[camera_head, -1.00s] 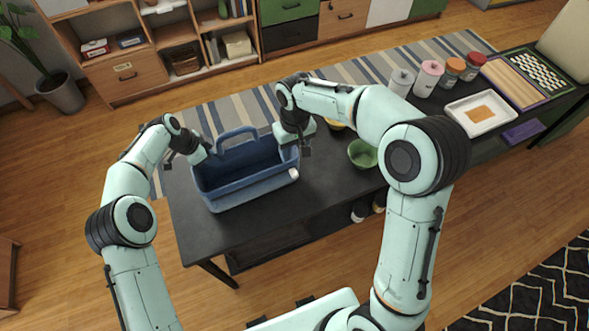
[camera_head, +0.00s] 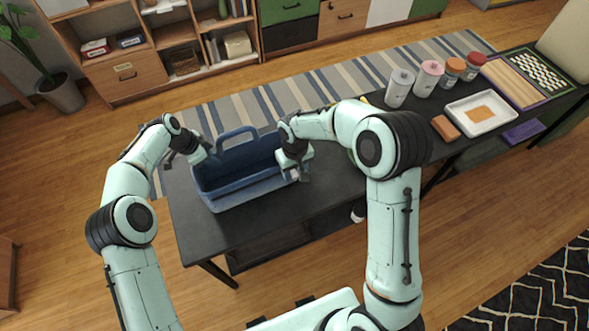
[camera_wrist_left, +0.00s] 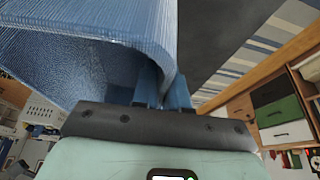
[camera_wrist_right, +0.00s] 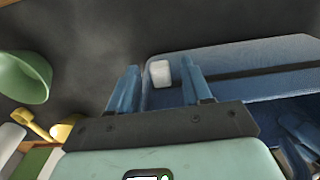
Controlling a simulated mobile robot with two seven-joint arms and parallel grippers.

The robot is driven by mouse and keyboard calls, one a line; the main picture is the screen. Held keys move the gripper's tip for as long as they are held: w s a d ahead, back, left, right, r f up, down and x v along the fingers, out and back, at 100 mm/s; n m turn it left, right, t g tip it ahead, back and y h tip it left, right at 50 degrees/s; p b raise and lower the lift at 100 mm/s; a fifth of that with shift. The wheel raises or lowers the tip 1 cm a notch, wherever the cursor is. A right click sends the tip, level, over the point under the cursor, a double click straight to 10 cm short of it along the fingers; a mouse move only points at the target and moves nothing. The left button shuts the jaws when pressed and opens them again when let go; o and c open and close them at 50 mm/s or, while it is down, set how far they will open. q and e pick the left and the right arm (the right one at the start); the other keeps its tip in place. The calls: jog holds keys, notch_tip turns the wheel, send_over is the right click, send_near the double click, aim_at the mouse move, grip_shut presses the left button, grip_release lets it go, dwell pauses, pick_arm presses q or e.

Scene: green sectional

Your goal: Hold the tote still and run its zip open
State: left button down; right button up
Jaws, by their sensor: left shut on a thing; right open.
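The blue tote (camera_head: 245,196) stands on the dark table, with a raised handle at its back. My left gripper (camera_head: 203,155) is shut on the tote's left end; in the left wrist view its fingers (camera_wrist_left: 163,88) grip the blue woven wall (camera_wrist_left: 90,45). A white zip pull (camera_wrist_right: 160,73) sits at the tote's right front corner, with a dark zip line (camera_wrist_right: 265,71) running from it along the rim. In the head view my right gripper (camera_head: 299,177) mostly hides the pull.
Right of the tote are a green bowl (camera_wrist_right: 24,76) and a yellow utensil (camera_wrist_right: 32,122), mostly hidden by my right arm in the head view. Bottles (camera_head: 400,88), jars, a white tray (camera_head: 458,122) and a brown block (camera_head: 445,127) stand farther right. Table left-front is clear.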

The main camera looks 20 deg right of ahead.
grip_shut()
jog(key=s+a, duration=0.1)
jog(key=a, duration=2.2)
jog(key=shift+s+a, duration=0.15)
jog(key=shift+s, duration=0.1)
jog(key=shift+r, duration=0.1)
grip_release()
notch_tip(320, 180, up, 12)
